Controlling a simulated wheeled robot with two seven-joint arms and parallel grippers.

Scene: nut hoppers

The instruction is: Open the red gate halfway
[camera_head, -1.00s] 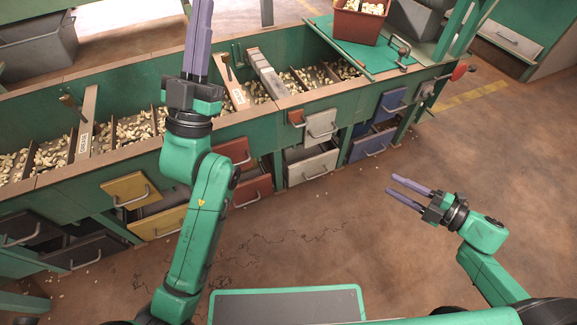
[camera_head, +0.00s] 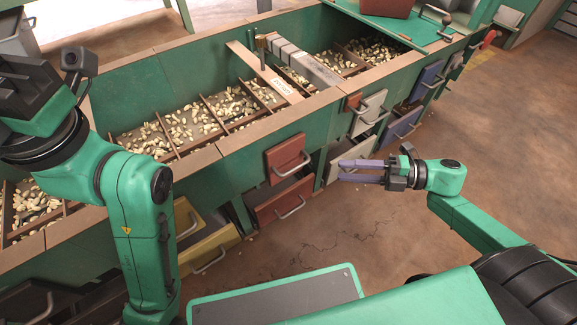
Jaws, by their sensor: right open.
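The red gate (camera_head: 288,158) is a red panel with a metal bar handle on the front wall of the green hopper bench. A second red panel, a drawer front (camera_head: 283,203) with its own handle, sits below it. My right gripper (camera_head: 342,171) is open and empty. In the picture its two purple fingers point left, right of the red gate and apart from it. My left gripper's dark body (camera_head: 25,75) shows at the top left; its fingers are outside the picture.
Nuts lie in the divided hopper trough (camera_head: 190,112) behind the front wall. Yellow (camera_head: 205,250), white (camera_head: 368,114) and blue (camera_head: 402,123) fronts with handles flank the red ones. A red bin (camera_head: 388,8) stands on the green top. Brown floor (camera_head: 440,125) is clear at right.

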